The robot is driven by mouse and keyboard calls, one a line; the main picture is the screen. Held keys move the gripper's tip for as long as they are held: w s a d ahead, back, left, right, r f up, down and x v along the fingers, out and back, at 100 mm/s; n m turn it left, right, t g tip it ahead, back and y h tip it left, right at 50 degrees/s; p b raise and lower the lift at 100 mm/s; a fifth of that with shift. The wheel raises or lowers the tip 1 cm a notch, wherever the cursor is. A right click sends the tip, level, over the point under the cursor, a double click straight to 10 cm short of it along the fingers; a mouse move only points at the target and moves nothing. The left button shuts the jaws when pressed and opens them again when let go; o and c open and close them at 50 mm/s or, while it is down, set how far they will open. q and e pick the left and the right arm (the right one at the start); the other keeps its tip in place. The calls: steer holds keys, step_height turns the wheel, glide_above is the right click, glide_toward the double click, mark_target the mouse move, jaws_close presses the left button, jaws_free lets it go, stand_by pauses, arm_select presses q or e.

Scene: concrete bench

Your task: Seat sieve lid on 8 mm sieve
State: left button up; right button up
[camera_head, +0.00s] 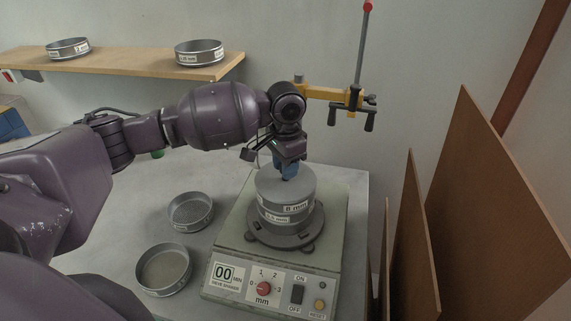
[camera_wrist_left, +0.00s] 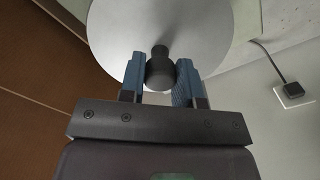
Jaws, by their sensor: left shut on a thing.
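The sieve lid (camera_head: 266,184) is a flat grey disc at the top of the sieve stack; it fills the top of the left wrist view (camera_wrist_left: 205,30). Its dark knob (camera_wrist_left: 160,70) is between the blue fingers of my left gripper (camera_head: 289,174), which is shut on it from above. The 8 mm sieve (camera_head: 296,208), with a white label, is directly below the lid. The lid looks level and in line with the sieve. I cannot tell whether its rim is fully down. My right gripper is not in view.
The stack stands on a sieve shaker (camera_head: 228,250) with a control panel. Two loose sieves (camera_head: 190,212) (camera_head: 163,270) lie on the bench to its left. A clamp rod (camera_head: 361,60) rises behind. Brown boards (camera_head: 480,210) lean at right. A shelf (camera_head: 130,62) holds two sieves.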

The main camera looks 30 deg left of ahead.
arm_select(q)
steer(key=o, duration=1.1)
steer(key=shift+r, duration=0.1)
step_height(320, 180, up, 11)
steer(key=shift+f+b, duration=0.2)
steer(key=shift+b, duration=0.2)
steer(key=shift+s, duration=0.1)
